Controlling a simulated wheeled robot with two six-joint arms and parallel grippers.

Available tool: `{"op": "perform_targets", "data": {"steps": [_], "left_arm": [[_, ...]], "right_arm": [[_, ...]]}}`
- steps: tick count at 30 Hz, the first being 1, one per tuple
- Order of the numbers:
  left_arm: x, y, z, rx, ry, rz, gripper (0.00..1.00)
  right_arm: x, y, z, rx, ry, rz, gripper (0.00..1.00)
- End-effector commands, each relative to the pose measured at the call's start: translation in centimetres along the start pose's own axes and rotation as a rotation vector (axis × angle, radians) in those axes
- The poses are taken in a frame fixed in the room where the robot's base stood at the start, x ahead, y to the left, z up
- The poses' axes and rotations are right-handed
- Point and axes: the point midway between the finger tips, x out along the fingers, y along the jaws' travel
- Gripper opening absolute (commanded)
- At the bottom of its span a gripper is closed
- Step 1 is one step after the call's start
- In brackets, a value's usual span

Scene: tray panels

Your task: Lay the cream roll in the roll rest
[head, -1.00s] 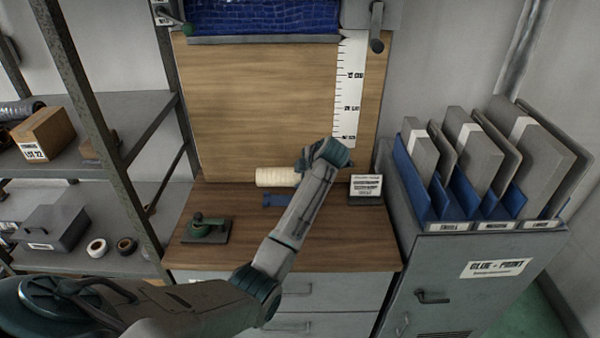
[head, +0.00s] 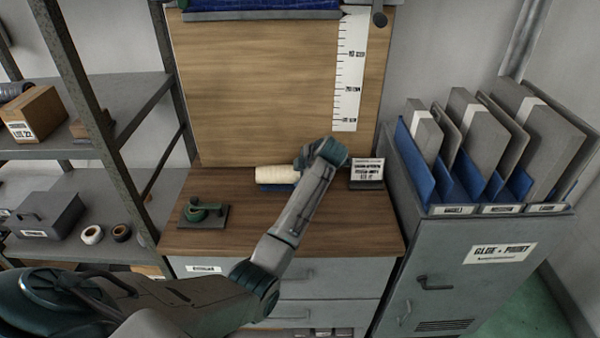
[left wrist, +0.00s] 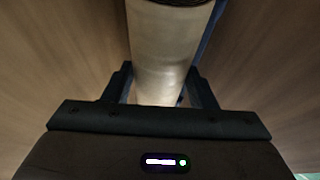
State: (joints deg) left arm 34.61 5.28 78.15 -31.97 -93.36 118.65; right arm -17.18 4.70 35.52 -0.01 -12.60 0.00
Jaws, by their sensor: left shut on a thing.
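The cream roll (head: 274,174) lies level, left to right, at the back of the wooden worktop. The blue roll rest (head: 274,187) shows as a thin strip just below and in front of it; the roll hides most of it. I cannot tell whether the roll touches the rest. My left gripper (head: 301,166) is shut on the roll near its right end, its fingers largely hidden. In the left wrist view the roll (left wrist: 165,50) runs between the two fingers (left wrist: 160,92), with a blue edge along its right side. My right gripper is not in view.
A small sign (head: 366,171) stands close to the right of my left wrist. A green-handled tool on a plate (head: 203,213) sits at the worktop's left. A wooden back panel (head: 260,90) rises behind.

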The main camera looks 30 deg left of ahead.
Motion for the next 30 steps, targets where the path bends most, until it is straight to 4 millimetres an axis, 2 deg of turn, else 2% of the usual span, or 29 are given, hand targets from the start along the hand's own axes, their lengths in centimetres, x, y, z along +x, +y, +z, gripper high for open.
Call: {"op": "perform_targets", "data": {"steps": [24, 25, 28, 30], "left_arm": [[0.27, -0.15, 0.11, -0.001, 0.000, 0.002, 0.15], [0.27, -0.15, 0.11, -0.001, 0.000, 0.002, 0.57], [0.28, -0.16, 0.11, -0.001, 0.000, 0.002, 0.77], [0.29, -0.18, 0.12, -0.001, 0.000, 0.001, 0.77]], "right_arm": [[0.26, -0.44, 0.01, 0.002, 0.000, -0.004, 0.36], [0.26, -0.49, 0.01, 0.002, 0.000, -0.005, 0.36], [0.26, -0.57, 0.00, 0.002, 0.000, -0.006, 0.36], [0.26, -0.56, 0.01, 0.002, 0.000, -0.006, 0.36]]}}
